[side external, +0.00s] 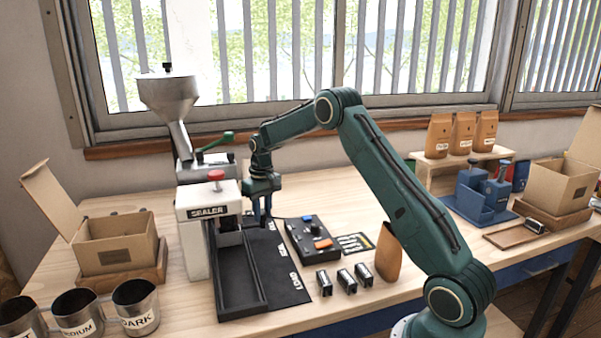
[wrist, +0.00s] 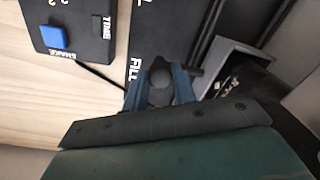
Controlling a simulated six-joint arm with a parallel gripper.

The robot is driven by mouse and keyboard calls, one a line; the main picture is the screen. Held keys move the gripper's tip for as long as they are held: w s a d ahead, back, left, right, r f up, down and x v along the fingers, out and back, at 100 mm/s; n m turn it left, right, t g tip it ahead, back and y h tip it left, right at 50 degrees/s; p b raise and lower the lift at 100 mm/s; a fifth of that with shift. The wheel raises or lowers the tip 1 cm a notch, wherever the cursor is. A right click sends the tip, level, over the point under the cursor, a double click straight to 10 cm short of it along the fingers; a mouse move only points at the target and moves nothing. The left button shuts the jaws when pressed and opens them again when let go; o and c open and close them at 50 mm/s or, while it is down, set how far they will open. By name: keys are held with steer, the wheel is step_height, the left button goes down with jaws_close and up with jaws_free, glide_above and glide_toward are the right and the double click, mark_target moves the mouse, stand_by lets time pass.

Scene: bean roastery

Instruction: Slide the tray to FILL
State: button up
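The tray (wrist: 236,62) is a small grey open box in the wrist view. In the side view it shows as a dark box (side external: 230,239) at the far end of the black track (side external: 240,290), in front of the sealer. A dark round knob (wrist: 161,77) sticks out from its side. My gripper (wrist: 160,88) has its blue fingers on both sides of this knob, apparently touching it. The FILL label (wrist: 134,70) on the black mat lies right beside the knob. In the side view my gripper (side external: 262,222) points down; its fingertips and the knob are hard to make out there.
The sealer (side external: 203,213) stands left of the track, with the hopper (side external: 168,92) behind. A button panel (side external: 313,240) lies to the right. Several metal clips (side external: 345,280) and a brown bag (side external: 388,255) stand nearby. The track's near part, towards LOAD, is empty.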

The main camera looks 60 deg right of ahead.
jaws_close()
steer(key=shift+w+d, duration=0.1)
steer(key=shift+w, duration=0.05)
steer(key=shift+w+d+r, duration=0.15)
steer(key=shift+w+d, duration=1.3)
steer(key=shift+w, duration=0.05)
steer(key=o, duration=0.7)
jaws_free()
steer(key=shift+c, duration=0.2)
step_height(320, 180, up, 12)
steer(key=shift+s+d, duration=0.15)
steer(key=shift+d, duration=0.1)
